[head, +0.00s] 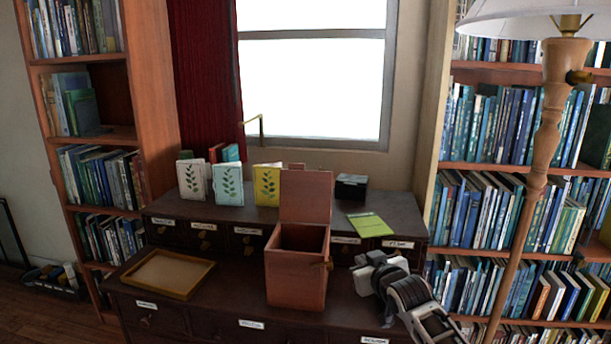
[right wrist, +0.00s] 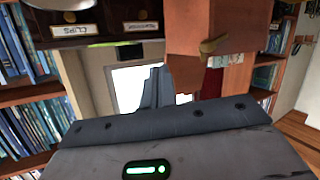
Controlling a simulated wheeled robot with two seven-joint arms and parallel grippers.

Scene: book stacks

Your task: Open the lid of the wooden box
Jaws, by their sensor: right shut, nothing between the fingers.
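The reddish-brown wooden box (head: 293,288) stands on the front part of the dark cabinet top. Its lid (head: 305,197) stands upright at the back, and the hollow inside shows from above. My right gripper (head: 362,264) is just right of the box, shut and empty, apart from the lid. My left gripper is not in view.
A shallow wooden tray (head: 204,289) lies left of the box. Upright books (head: 228,185), a black box (head: 351,187) and a green booklet (head: 370,224) are on the raised back shelf. A floor lamp (head: 535,170) and bookshelves stand at the right.

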